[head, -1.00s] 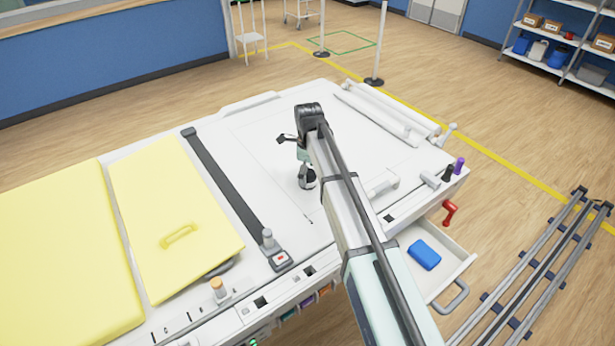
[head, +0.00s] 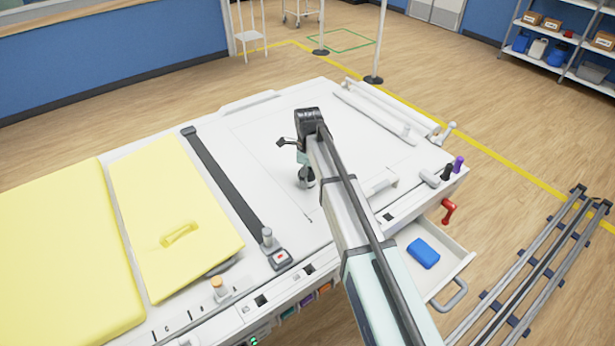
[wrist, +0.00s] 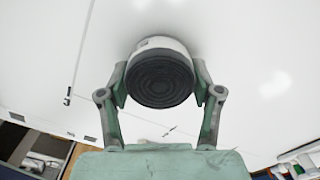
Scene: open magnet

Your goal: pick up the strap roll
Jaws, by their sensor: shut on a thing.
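The strap roll (wrist: 160,78) is a short dark cylinder with a ridged, ringed end and a pale band around its far part. It sits between the two fingers of my gripper (wrist: 161,88) in the wrist view, with a finger against each side. My gripper is shut on it. In the head view the roll (head: 306,181) shows small and dark below my gripper (head: 305,170), over the white table top (head: 265,150). My arm hides part of the area to its right. I cannot tell whether the roll touches the surface.
A dark strap with a buckle (head: 280,259) and yellow pads (head: 165,205) lie to the left. White rails (head: 372,115) lie at the far right of the table. An open drawer (head: 462,258) with a blue block (head: 423,253) juts out at the front right.

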